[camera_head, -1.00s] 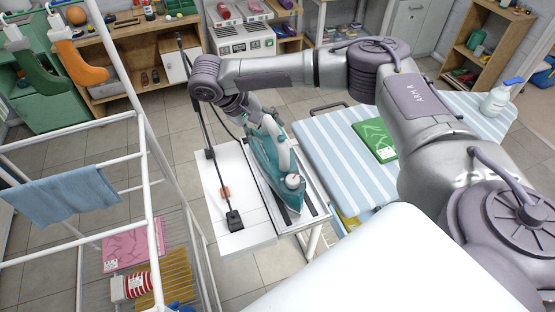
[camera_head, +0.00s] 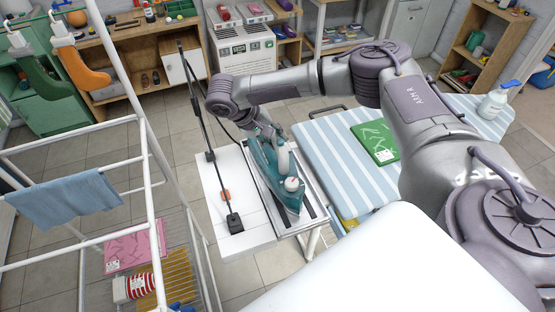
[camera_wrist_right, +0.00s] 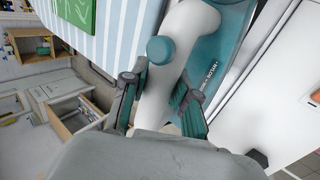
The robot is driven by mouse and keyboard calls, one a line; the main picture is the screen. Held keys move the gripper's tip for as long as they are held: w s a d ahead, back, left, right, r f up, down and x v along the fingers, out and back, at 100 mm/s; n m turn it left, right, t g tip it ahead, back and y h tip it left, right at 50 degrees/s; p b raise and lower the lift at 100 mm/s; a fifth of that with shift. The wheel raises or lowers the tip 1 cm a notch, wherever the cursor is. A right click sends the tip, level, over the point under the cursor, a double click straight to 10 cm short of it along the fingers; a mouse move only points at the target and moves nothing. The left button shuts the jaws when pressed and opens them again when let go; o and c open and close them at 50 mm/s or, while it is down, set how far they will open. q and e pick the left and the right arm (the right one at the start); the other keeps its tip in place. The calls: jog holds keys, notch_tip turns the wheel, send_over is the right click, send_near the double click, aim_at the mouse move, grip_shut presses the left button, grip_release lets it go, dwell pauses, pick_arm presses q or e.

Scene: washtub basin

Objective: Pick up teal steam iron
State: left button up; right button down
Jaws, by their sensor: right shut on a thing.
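The teal steam iron (camera_head: 262,170) with a white handle is on the silver rest strip of the white stand (camera_head: 225,190), its pointed end toward the front. My right gripper (camera_head: 267,138) is over the iron's rear, with its fingertips partly hidden in the head view. In the right wrist view, the fingers (camera_wrist_right: 160,92) lie on either side of the white handle (camera_wrist_right: 182,58) and are shut on it. The teal body of the iron (camera_wrist_right: 222,55) shows beyond. I cannot tell whether the iron touches the rest. My left gripper is out of view.
A blue-striped ironing board (camera_head: 335,150) with a green packet (camera_head: 375,142) lies just right of the stand. A thin black post (camera_head: 195,100) rises at the stand's left. A white drying rack (camera_head: 150,150) with a blue towel (camera_head: 65,200) stands further left.

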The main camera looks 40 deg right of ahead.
jog(key=shift+w+r, duration=0.1)
jog(key=shift+r, duration=0.1)
jog(key=shift+w+r, duration=0.1)
jog(key=shift+r, duration=0.35)
jog(key=shift+r+b, duration=0.65)
jog(key=shift+r, duration=0.7)
jog(key=s+d+r, duration=0.6)
jog(key=d+r, duration=0.1)
jog(key=d, duration=0.3)
jog(key=shift+s+b, duration=0.25)
jog(key=shift+b, duration=0.2)
